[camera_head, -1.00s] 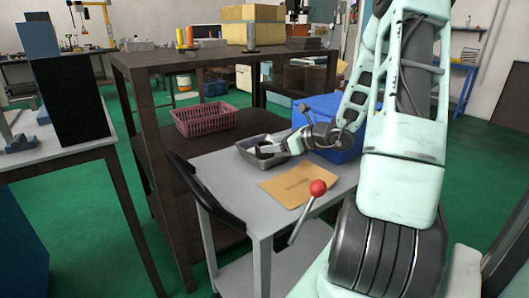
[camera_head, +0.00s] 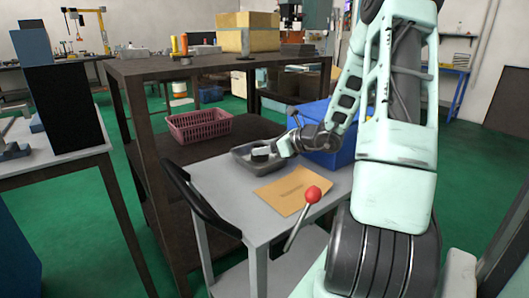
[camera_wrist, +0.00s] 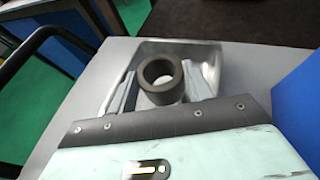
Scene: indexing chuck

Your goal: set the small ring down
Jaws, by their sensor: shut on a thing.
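The small ring is a short, thick, dark grey cylinder with a round hole through it. In the wrist view the ring (camera_wrist: 161,80) stands upright between the two fingers of my gripper (camera_wrist: 167,78), which is shut on it. A shallow grey metal tray (camera_wrist: 150,46) lies behind and around them. In the head view the ring (camera_head: 260,154) shows as a small dark shape at the end of my gripper (camera_head: 268,150), over the tray (camera_head: 243,164). The ring's underside is hidden, so I cannot tell whether it touches the tray floor.
The tray is on a grey trolley top (camera_head: 222,188). A blue bin (camera_head: 330,153) stands close on the right, and a brown envelope (camera_head: 290,193) lies in front. A red-knobbed lever (camera_head: 313,194) rises nearby. A pink basket (camera_head: 198,127) sits on the dark shelf behind.

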